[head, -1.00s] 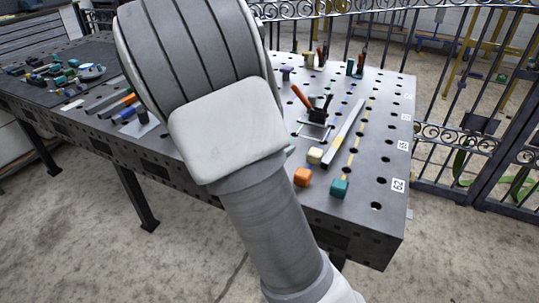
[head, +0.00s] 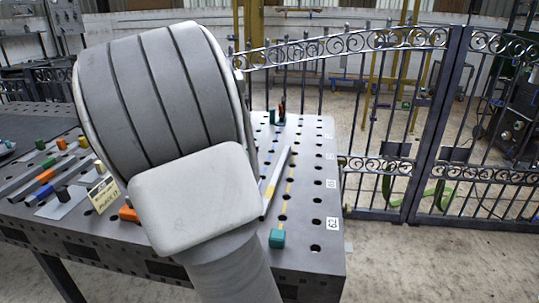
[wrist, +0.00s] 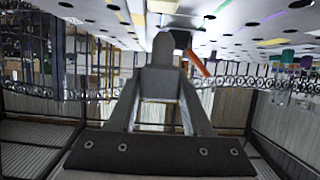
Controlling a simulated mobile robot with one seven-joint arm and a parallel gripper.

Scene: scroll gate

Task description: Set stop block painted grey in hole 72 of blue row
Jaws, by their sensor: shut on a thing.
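My gripper (wrist: 160,88) shows in the wrist view, its two fingers closing on a grey piece (wrist: 161,55) with a rounded top, which looks like the grey stop block. Its colour is close to that of the fingers, so its edges are hard to tell. In the head view my arm hides the gripper and the block. The dark perforated table (head: 312,262) has rows of holes, a yellow line (head: 288,196) and white number labels (head: 332,223) along its right edge. I cannot pick out the blue row or hole 72.
A teal block (head: 277,238) stands near the front right corner, with a steel bar (head: 276,180) behind it. An orange block (head: 127,212) and a card (head: 103,194) stand left of my arm. A clamp with an orange handle (wrist: 198,63) shows in the wrist view. Iron gates (head: 400,185) stand beyond the table.

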